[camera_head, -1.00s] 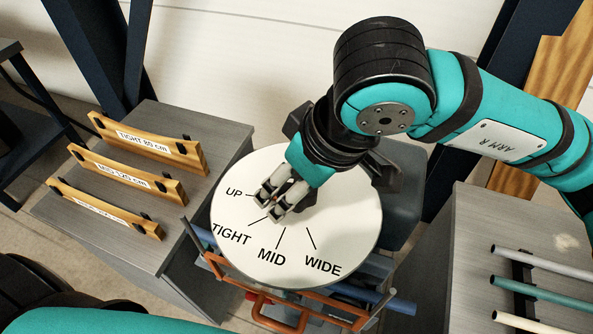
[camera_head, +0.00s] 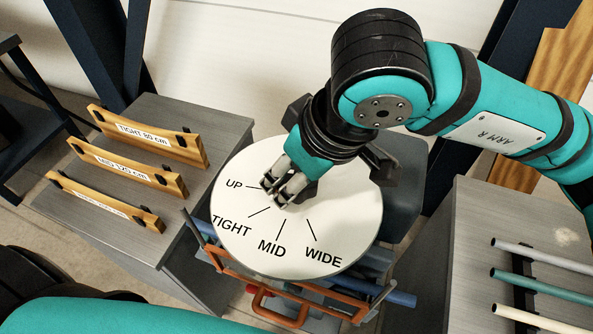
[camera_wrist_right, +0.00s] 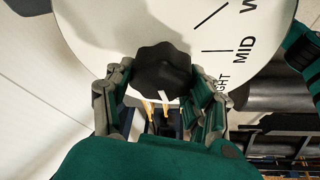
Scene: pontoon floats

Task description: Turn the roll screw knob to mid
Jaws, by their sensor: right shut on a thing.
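The roll screw dial is a round white plate (camera_head: 330,235) marked UP, TIGHT, MID and WIDE, with a tick line for each. My right gripper (camera_head: 279,190) reaches down over the plate near the UP and TIGHT ticks. In the right wrist view its two fingers stand on either side of a black lobed knob (camera_wrist_right: 162,68), shut on it. In the head view the fingers hide most of the knob, and I cannot tell which mark it points to. My left gripper is not in view; only a teal part of my left arm shows at the bottom left.
A grey cabinet (camera_head: 222,128) at left bears wooden bars (camera_head: 140,135) labelled TIGHT 80 cm and MID 120 cm, and a third. A grey bench (camera_head: 468,215) at right holds several tubes (camera_head: 540,285). Orange-brown framework (camera_head: 290,305) lies below the dial.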

